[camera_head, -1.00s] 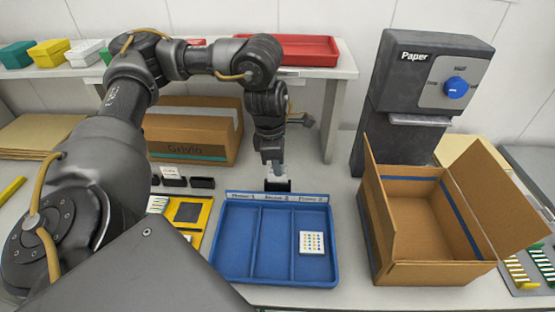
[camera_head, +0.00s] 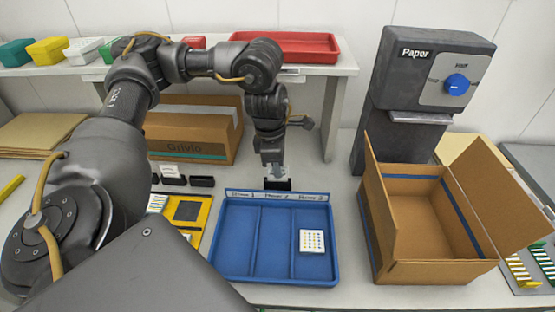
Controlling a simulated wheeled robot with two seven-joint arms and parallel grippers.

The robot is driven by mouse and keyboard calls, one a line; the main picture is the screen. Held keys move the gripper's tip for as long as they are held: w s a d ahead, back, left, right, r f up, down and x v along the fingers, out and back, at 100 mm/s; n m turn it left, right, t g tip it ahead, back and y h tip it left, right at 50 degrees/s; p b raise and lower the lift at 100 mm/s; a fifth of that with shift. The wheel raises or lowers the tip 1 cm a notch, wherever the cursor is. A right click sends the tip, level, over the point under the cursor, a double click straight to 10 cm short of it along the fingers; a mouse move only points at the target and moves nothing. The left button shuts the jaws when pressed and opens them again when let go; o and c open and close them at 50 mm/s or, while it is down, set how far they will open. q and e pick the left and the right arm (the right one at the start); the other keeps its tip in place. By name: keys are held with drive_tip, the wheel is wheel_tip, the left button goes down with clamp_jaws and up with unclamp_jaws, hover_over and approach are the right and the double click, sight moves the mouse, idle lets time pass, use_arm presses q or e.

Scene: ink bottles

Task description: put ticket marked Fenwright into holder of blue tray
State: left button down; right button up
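The blue tray (camera_head: 232,277) lies at the front centre, with three lengthwise compartments and small labels along its back rim. A small black holder (camera_head: 278,185) stands right behind the tray's back edge. My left gripper (camera_head: 276,173) points down directly above this holder. Something pale shows at its fingertips, but I cannot tell whether it is a ticket or the fingers themselves. No writing such as Fenwright is readable there. My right gripper is not in view.
A white dotted piece (camera_head: 312,241) lies in the tray's right compartment. Several black holders (camera_head: 202,182) stand left of my gripper, one with a white card (camera_head: 170,170). An open cardboard box (camera_head: 420,272) and a grey dispenser (camera_head: 420,80) stand right. A yellow tray (camera_head: 203,211) lies left.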

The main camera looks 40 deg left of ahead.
use_arm(q)
drive_tip(key=c, duration=1.5)
unclamp_jaws()
drive_tip(key=shift+c, duration=0.2)
drive_tip(key=shift+r, duration=0.1)
wheel_tip(320, 180, up, 11)
drive_tip(key=a+p, duration=0.1)
drive_tip(key=shift+s+f, duration=0.2)
drive_tip(key=shift+s, duration=0.2)
drive_tip(key=shift+f, duration=0.1)
